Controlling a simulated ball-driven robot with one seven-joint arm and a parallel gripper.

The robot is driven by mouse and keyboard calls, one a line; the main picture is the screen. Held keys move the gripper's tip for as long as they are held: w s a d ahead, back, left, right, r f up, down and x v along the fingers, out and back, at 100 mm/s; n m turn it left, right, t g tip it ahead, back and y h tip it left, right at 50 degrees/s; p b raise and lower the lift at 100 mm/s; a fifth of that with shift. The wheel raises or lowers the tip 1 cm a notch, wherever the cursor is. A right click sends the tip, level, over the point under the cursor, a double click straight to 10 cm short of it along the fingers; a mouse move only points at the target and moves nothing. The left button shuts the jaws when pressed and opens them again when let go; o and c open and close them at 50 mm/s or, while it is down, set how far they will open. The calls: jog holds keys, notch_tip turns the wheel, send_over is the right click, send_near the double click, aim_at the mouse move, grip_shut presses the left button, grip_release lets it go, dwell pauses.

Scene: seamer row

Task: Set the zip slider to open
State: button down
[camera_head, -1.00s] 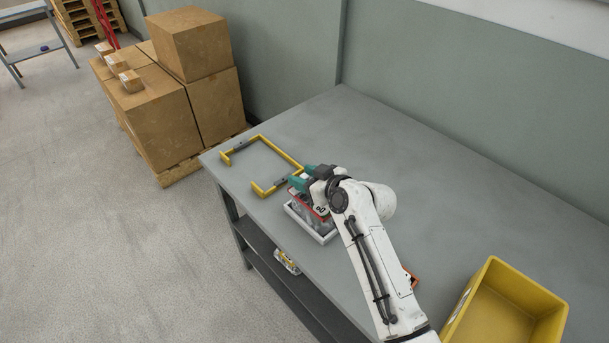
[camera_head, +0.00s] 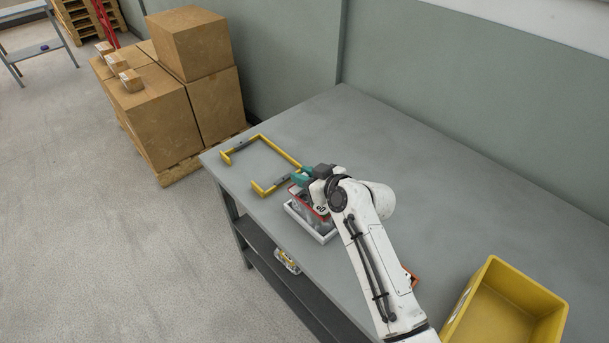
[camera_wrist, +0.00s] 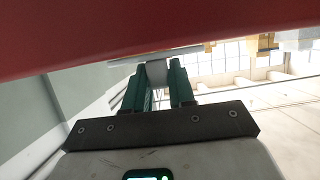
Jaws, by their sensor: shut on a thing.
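My gripper (camera_head: 302,177) is over the near side of the workbench, at the top of a clear bag (camera_head: 308,211) with a red top edge. The bag stands in a white tray (camera_head: 325,240). In the wrist view my teal fingers (camera_wrist: 158,78) are shut on a small light grey block, the zip slider (camera_wrist: 157,72). A red band, which looks like the bag's top edge, crosses the top of that view. The slider is hidden in the head view, so I cannot tell its place along the zip. My arm hides part of the bag.
A yellow frame (camera_head: 278,150) with grey grips lies on the bench (camera_head: 430,180) beside the tray. A yellow bin (camera_head: 550,308) is at the lower right. An orange thing (camera_head: 411,277) is partly behind my arm.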

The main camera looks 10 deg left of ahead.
jog(key=shift+w+a+f+b, duration=0.1)
jog(key=shift+b, duration=0.75)
jog(key=c, duration=1)
grip_release()
jog(key=v, duration=1.1)
jog(key=shift+a+b, duration=0.1)
jog(key=shift+b, duration=0.25)
jog(key=shift+w, duration=0.1)
